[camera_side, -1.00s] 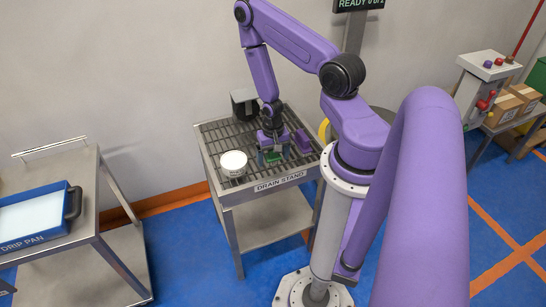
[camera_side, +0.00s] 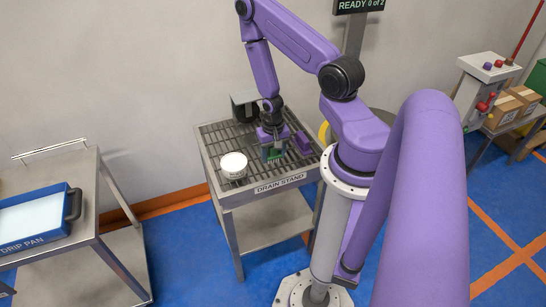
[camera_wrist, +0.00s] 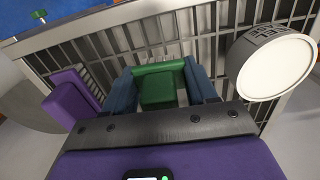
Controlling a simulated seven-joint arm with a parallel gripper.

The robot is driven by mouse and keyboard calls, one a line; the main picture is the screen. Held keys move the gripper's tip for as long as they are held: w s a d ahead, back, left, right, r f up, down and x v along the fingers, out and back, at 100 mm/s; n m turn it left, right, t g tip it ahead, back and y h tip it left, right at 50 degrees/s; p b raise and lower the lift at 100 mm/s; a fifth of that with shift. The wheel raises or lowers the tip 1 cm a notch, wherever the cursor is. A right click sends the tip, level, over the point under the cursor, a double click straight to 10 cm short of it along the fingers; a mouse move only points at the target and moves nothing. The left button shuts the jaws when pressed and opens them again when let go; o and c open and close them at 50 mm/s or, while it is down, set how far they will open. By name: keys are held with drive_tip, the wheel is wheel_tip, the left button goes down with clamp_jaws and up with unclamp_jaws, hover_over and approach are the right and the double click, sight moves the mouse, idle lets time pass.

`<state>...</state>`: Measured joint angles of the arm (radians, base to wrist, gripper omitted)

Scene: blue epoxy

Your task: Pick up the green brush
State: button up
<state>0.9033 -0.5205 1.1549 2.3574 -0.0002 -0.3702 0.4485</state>
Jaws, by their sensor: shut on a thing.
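The green brush (camera_wrist: 158,88) is between the two blue fingers of my gripper (camera_wrist: 163,87) in the wrist view. My gripper is shut on it. In the side view, my gripper (camera_side: 272,150) points down over the drain stand (camera_side: 279,183), and a little of the green brush (camera_side: 276,155) shows between the fingers. The brush's lower end is hard to make out, so I cannot tell whether it touches the grate.
A round white container (camera_side: 233,165) stands on the grate to the left of my gripper. A dark grey object (camera_side: 244,103) stands at the back. A blue drip pan (camera_side: 35,217) sits on a separate cart at left.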

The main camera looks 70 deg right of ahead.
drive_tip(key=shift+r, duration=4)
drive_tip(key=shift+o, duration=1.4)
drive_tip(key=shift+c, duration=0.8)
drive_tip(key=shift+w, duration=0.1)
hover_over(234, 162)
drive_tip(key=shift+f, duration=2.5)
